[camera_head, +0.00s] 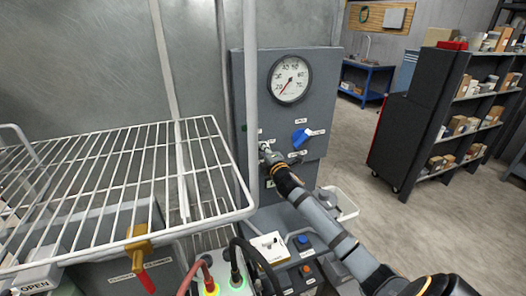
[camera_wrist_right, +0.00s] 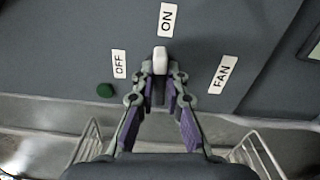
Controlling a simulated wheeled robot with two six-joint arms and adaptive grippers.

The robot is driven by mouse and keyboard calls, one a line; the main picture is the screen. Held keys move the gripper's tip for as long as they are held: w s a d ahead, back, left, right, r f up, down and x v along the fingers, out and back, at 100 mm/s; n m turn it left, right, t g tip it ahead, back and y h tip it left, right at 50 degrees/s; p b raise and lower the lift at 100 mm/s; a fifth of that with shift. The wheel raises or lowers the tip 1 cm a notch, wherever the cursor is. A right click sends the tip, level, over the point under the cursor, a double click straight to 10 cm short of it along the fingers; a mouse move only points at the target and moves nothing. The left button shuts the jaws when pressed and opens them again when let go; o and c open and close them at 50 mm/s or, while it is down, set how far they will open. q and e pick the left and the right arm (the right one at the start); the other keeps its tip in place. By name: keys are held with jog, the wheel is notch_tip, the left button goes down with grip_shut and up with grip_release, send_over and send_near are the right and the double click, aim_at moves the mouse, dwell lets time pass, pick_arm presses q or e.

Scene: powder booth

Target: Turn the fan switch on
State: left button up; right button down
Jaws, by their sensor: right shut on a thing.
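The fan switch (camera_wrist_right: 160,58) shows in the right wrist view as a small white-tipped lever on the grey panel. The OFF label (camera_wrist_right: 119,64) is to its left, the ON label (camera_wrist_right: 168,19) just above it and the FAN label (camera_wrist_right: 223,74) to its right. My right gripper (camera_wrist_right: 160,78) is shut on the lever, with a fingertip on each side. In the head view my right gripper (camera_head: 268,152) is at the lower left of the grey control panel (camera_head: 255,80), where it mostly hides the switch. My left gripper is not in view.
A pressure gauge (camera_head: 290,79) and a blue knob (camera_head: 300,137) are on the panel above and right of my gripper. A dark green lamp (camera_wrist_right: 105,90) is beside the switch. A white wire rack (camera_head: 110,190) stands close on the left. Open floor (camera_head: 400,230) lies right.

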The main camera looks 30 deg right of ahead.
jog(key=shift+f+m, duration=0.1)
jog(key=shift+m, duration=0.5)
jog(key=c, duration=1.4)
grip_release()
jog(key=shift+s, duration=0.15)
jog(key=v, duration=1.1)
jog(key=shift+s+a, duration=0.2)
jog(key=shift+s, duration=0.15)
